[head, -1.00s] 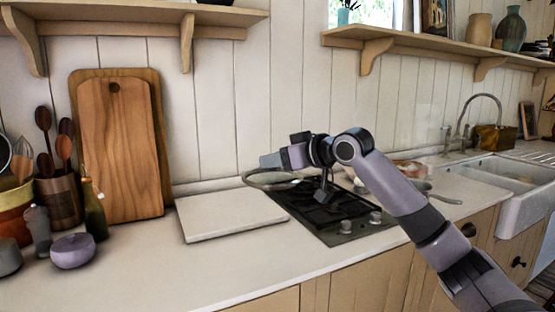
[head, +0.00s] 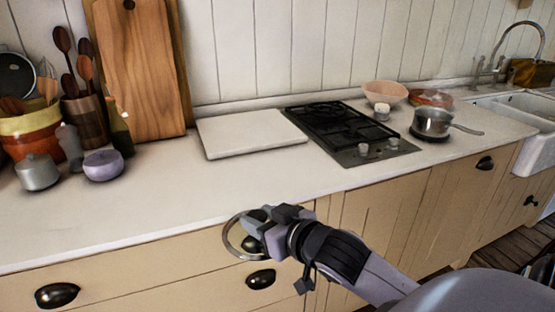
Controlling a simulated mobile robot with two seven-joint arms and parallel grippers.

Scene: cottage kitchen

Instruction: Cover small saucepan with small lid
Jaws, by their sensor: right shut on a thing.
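The small saucepan (head: 432,123) is a metal pot with a handle pointing right. It stands on the counter to the right of the hob, open at the top. My right gripper (head: 259,229) is shut on the small lid (head: 231,240), a round lid with a metal rim. The gripper partly hides the lid. They are in front of the counter's front edge, at drawer height in the picture, well left of the saucepan and apart from it. My left gripper is not in view.
A black hob (head: 350,130) lies left of the saucepan, with a white board (head: 250,132) beside it. Bowls (head: 384,93) stand behind the saucepan. A purple pot (head: 103,165), a grey pot (head: 38,172) and utensils stand at the left. The front counter is clear.

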